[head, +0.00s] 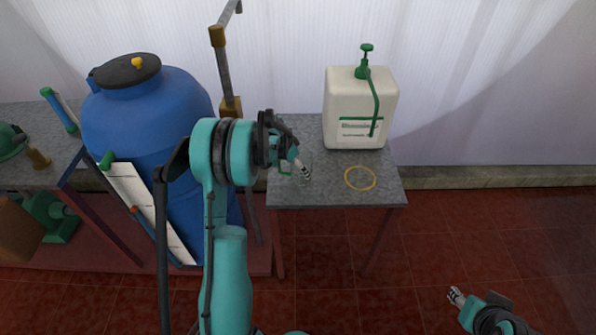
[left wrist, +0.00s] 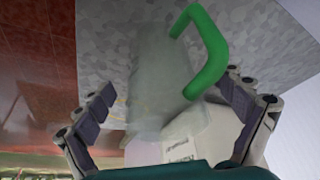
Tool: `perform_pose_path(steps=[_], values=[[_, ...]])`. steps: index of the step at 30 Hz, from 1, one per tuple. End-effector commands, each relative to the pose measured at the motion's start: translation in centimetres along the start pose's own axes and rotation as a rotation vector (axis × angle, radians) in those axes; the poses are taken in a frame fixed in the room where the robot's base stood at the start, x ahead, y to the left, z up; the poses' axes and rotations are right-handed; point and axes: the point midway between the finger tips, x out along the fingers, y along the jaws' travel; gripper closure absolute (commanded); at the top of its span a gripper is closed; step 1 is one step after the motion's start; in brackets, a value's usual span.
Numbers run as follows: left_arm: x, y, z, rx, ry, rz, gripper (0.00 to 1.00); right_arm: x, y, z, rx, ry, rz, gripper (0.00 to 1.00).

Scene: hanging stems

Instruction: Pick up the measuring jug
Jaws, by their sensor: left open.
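The measuring jug (left wrist: 158,82) is see-through with a green handle; it stands on the grey table. In the left wrist view it lies between the spread fingers of my left gripper (left wrist: 167,92), with clear gaps beside both. In the head view only a bit of its green handle (head: 285,173) shows clearly, and my left gripper (head: 303,169) hides or overlaps the rest. My left gripper is open and empty. My right gripper (head: 456,296) is at the lower right, away from the table; its jaw opening is too small to judge.
A white canister (head: 346,105) with a green pump stands at the back of the table (head: 335,195). A yellow ring (head: 360,178) lies at the right. A large blue barrel (head: 165,125) stands left, with a metal pipe (head: 223,70) beside it. Open floor lies at right.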

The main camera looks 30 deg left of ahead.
Motion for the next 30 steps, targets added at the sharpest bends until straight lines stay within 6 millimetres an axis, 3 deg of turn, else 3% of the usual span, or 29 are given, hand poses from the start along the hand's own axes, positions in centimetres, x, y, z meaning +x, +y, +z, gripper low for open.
perform_pose_path(steps=[1, 5, 12, 14, 19, 30], values=[[1.3, 0.0, 0.1, 0.001, 0.0, 0.0, 0.05, 0.7, 0.0, 0.5, 0.0, 0.0, 0.0, 0.6], [3.1, -0.1, 0.1, 0.001, 0.0, 0.0, 0.05, 1.3, 0.0, 0.9, 0.0, 0.0, 0.0, 0.6], [3.3, -0.1, 0.0, -0.001, 0.0, 0.0, 0.05, 1.2, 0.0, 0.9, 0.0, 0.0, 0.0, 0.6], [3.3, -0.1, 0.0, -0.001, 0.0, 0.0, 0.16, 1.2, 0.0, 0.9, 0.0, 0.0, 0.0, 0.6], [3.3, 0.0, 0.0, 0.0, 0.0, 0.0, 0.61, 1.2, 0.0, 0.9, 0.0, 0.0, 0.0, 0.6], [3.1, 0.0, -0.1, 0.0, 0.0, 0.0, 0.61, 1.1, 0.0, 0.8, 0.0, 0.0, 0.0, 0.6]])
